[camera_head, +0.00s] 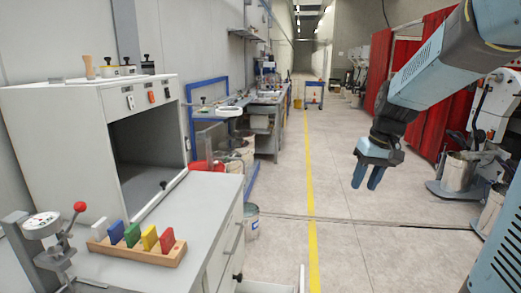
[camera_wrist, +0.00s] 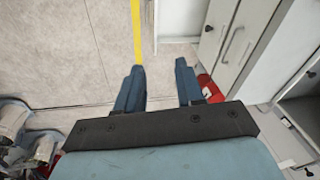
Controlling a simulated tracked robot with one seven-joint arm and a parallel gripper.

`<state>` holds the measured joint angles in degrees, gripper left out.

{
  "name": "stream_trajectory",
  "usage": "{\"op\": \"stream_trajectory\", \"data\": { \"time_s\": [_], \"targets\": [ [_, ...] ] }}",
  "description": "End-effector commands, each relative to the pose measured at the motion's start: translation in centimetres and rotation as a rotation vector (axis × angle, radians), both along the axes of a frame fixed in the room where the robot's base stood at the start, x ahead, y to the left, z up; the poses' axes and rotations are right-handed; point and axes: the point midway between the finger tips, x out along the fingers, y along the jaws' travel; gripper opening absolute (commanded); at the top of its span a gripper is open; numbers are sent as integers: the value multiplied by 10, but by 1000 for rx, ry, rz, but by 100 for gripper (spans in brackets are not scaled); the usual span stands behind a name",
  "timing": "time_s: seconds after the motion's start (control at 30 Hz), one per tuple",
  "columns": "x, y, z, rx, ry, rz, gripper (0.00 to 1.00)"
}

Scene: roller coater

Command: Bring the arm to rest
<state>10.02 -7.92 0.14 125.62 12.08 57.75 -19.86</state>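My gripper (camera_head: 368,173) hangs over the open floor at the right of the head view, at the end of my blue arm, fingers pointing down. In the wrist view my gripper (camera_wrist: 158,88) shows two blue fingers spread apart with only bare floor between them. It is open and holds nothing. It touches nothing that I can see.
A grey cabinet with a counter (camera_head: 205,205) stands at the left, bearing a wooden block with coloured tabs (camera_head: 138,243) and an open white box (camera_head: 60,135). Red curtains (camera_head: 380,62) and machines (camera_head: 495,105) line the right. The floor (camera_head: 345,225) between is clear.

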Motion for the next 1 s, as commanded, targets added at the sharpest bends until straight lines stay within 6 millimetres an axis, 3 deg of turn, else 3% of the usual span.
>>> {"op": "stream_trajectory", "data": {
  "time_s": [0.3, 0.7, 1.0],
  "targets": [
    [-68, 20, 33, -72, -132, -33, 37],
    [-147, 31, 47, -125, -302, -82, 37],
    [-172, 33, 46, -136, -366, -104, 37]
  ]
}}
